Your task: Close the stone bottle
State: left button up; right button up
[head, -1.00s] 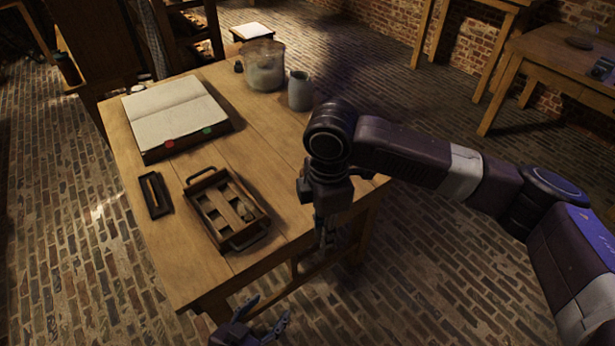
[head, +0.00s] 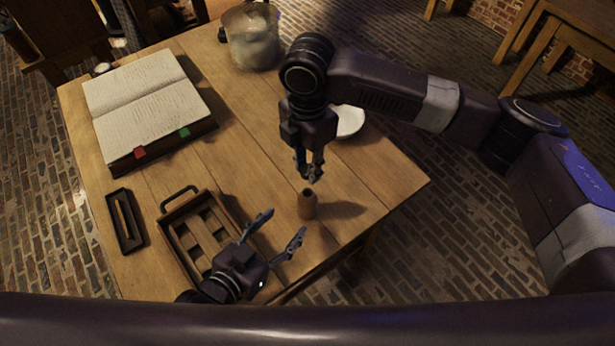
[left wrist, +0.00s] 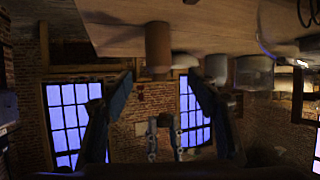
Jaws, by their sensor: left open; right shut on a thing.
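A small brown stone bottle (head: 307,206) stands upright on the table, its dark mouth uncovered. It also shows in the left wrist view (left wrist: 158,47), where the picture is upside down. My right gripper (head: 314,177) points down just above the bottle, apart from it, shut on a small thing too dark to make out. It also shows in the left wrist view (left wrist: 164,140). My left gripper (head: 280,232) is open and empty, left of and nearer than the bottle, beside the wooden tray. Its fingers frame the bottle's side in the left wrist view.
The wooden tray (head: 163,212) with handles and compartments lies at the front of the table (head: 250,150). A narrow dark box (head: 110,206), an open book (head: 150,100) and a glass jar (head: 252,45) stand around. A white bowl (head: 350,122) is partly behind my right arm.

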aim_at(302, 206)
pick_arm(q)
jog(key=x, duration=1.1)
jog(key=shift+w+d, duration=0.15)
jog(key=shift+d, duration=0.05)
jog(key=shift+c, duration=0.6)
grip_shut()
